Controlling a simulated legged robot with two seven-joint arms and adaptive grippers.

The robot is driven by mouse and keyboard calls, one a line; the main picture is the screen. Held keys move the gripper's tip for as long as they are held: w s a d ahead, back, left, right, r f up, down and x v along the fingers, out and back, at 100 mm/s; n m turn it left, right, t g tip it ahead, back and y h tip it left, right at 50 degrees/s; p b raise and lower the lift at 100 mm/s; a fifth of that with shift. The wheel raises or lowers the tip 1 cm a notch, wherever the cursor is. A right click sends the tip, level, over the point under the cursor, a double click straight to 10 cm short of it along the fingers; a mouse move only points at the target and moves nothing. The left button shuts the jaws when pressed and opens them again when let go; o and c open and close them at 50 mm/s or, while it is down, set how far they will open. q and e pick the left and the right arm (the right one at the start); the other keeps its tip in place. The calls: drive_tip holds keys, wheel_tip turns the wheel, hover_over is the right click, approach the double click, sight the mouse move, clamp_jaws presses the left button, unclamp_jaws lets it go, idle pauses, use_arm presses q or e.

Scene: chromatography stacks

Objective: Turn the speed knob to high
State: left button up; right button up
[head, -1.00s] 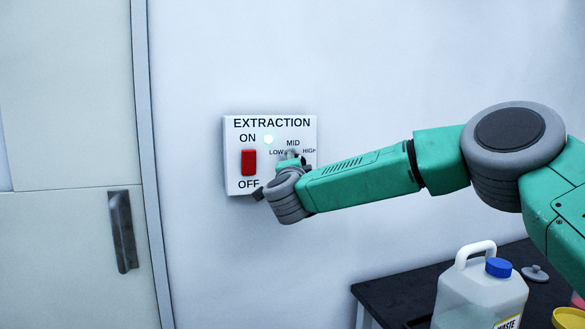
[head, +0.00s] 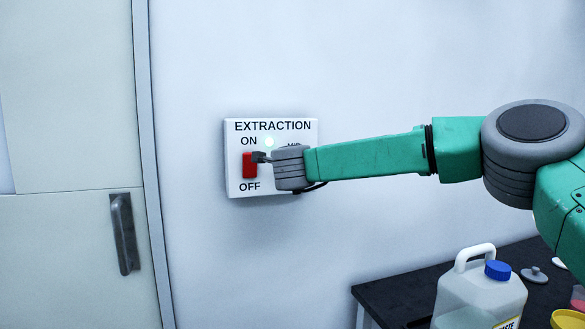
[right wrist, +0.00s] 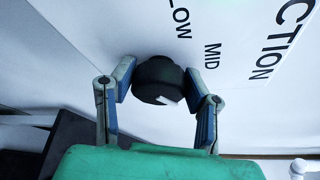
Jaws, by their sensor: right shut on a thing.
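The white extraction panel (head: 236,186) is on the wall, with a red rocker switch (head: 249,166) and a lit pale lamp (head: 268,141). My right gripper (head: 280,158) is in front of the panel's right half and hides the knob and most speed labels there. In the right wrist view the round black knob (right wrist: 157,78) sits between the two fingers of my right gripper (right wrist: 167,88), which are shut on it. A white mark shows on the knob's lower right side. LOW and MID are readable; HIGH is not visible. My left gripper is out of view.
A dark bench (head: 385,292) at the lower right holds a waste jug (head: 474,296) with a blue cap. A door with a dark handle (head: 124,234) is at the left. The wall around the panel is clear.

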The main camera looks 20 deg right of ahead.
drive_tip(key=shift+d+f+m, duration=0.2)
drive_tip(key=shift+f+m, duration=0.1)
drive_tip(key=shift+f, duration=0.25)
drive_tip(key=o, duration=1.1)
drive_tip(key=shift+s, duration=0.1)
drive_tip(key=shift+o, duration=0.2)
drive_tip(key=shift+d+r, duration=0.2)
drive_tip(key=v, duration=1.1)
drive_tip(key=shift+s, duration=0.4)
drive_tip(key=shift+r, duration=0.1)
